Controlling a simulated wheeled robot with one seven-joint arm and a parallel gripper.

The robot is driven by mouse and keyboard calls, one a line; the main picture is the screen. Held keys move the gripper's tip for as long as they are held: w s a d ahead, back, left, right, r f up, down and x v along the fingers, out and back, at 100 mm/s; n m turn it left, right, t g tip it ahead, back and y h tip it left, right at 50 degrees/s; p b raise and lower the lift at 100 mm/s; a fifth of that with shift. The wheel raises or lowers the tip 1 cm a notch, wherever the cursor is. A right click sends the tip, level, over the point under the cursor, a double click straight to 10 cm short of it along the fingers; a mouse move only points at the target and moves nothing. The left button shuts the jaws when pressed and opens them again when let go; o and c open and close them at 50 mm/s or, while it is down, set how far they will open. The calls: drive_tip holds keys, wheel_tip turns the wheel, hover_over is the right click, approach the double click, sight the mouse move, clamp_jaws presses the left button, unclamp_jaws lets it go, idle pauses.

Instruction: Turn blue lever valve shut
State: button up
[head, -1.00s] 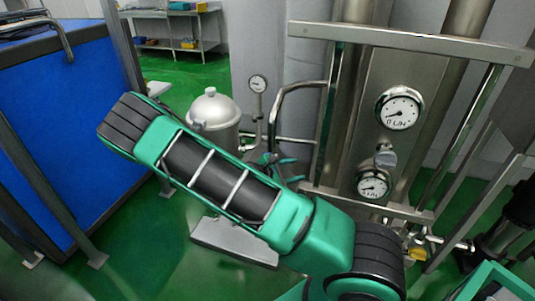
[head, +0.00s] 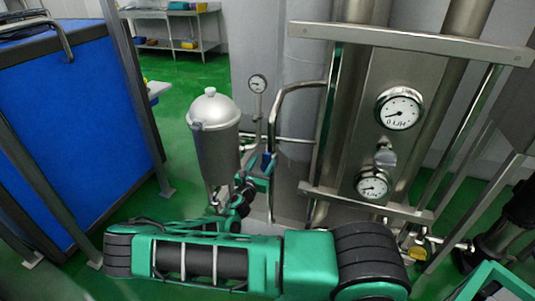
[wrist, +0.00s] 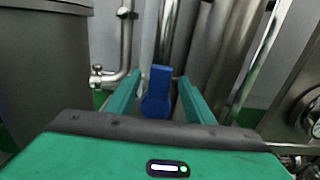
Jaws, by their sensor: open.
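The blue lever valve (wrist: 157,95) is in the middle of the wrist view, its flat handle standing upright above a rounded blue hub. My gripper (wrist: 160,82) is open, with one green finger on each side of the lever and a visible gap on both sides. In the head view the blue lever (head: 268,159) is a small patch at my gripper (head: 262,170), beside the steel piping right of the silver vessel. My fingers partly hide it there. The valve body behind and below the hub is hidden.
The silver domed vessel (head: 214,130) stands close to the left of my gripper. Steel pipes and a panel with two gauges (head: 398,109) stand on the right. A blue-sided unit (head: 75,130) stands at far left.

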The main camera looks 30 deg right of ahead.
drive_tip(key=x, duration=0.8)
drive_tip(key=shift+w+d, duration=0.1)
drive_tip(key=shift+d, duration=0.05)
drive_tip(key=shift+c, duration=0.2)
